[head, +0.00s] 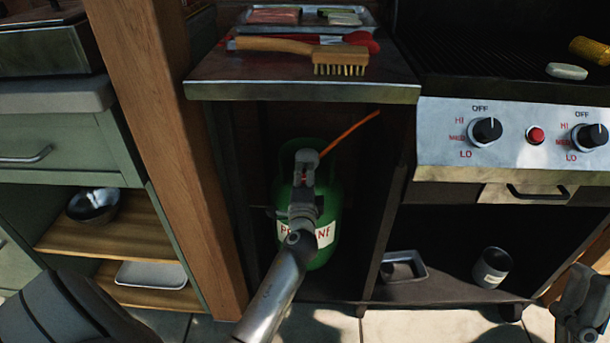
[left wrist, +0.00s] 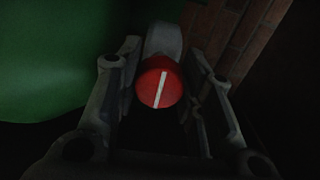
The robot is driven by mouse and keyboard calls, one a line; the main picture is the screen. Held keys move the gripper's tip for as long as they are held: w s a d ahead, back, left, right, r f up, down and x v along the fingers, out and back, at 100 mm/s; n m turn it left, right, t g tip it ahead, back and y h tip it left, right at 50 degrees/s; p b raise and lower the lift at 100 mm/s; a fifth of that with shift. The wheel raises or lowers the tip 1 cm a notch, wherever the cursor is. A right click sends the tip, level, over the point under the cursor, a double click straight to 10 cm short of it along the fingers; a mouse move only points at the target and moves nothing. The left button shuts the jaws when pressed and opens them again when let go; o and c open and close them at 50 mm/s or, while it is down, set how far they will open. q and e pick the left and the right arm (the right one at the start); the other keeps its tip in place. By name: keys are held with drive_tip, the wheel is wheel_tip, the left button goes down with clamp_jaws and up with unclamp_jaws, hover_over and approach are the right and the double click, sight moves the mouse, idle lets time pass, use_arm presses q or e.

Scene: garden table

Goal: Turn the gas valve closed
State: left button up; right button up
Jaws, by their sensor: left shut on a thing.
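The green propane tank (head: 330,258) stands upright in the open cabinet under the side shelf; it also fills the left of the left wrist view (left wrist: 50,65). My left gripper (head: 305,165) reaches in at the top of the tank and hides most of the valve. In the left wrist view the red round valve knob (left wrist: 160,88) sits between the two fingers of my left gripper (left wrist: 163,75), which is shut on it. The white line on the knob is near upright, leaning slightly right at its top. My right gripper (head: 580,308) is at the lower right edge, partly cut off, away from the tank.
An orange hose (head: 350,131) rises to the right from the tank top. Cabinet walls stand close on both sides. A wooden brush (head: 305,50) lies on the shelf (head: 300,92) above. The grill's control panel (head: 510,138) is to the right, a wooden post (head: 165,130) to the left.

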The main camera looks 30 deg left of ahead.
idle(0.3)
use_arm(q)
drive_tip(key=o, duration=1)
drive_tip(key=v, duration=1.2)
